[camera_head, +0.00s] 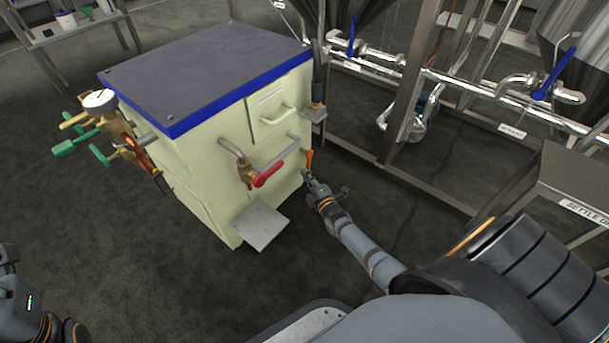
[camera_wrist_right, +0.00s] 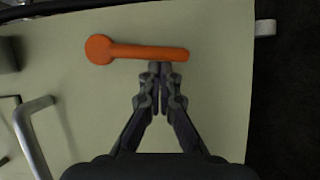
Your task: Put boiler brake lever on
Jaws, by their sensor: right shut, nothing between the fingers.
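The boiler (camera_head: 205,130) is a cream box with a dark, blue-edged top, left of centre in the head view. An orange lever (camera_head: 309,158) is on its right-hand side; I take it to be the brake lever. In the right wrist view the orange lever (camera_wrist_right: 140,50) lies across the picture, its round end at the left. My right gripper (camera_head: 307,176) is shut and empty. In the wrist view its fingertips (camera_wrist_right: 160,68) are at the lever's lower edge near the free end; contact cannot be told. My left gripper is not clearly visible.
A red-handled valve (camera_head: 267,174) and a small plate (camera_head: 258,225) stick out from the boiler front. Brass valves and a gauge (camera_head: 99,100) are on its left. Metal pipes with blue handles (camera_head: 553,75) run behind. A labelled table (camera_head: 575,180) stands at the right.

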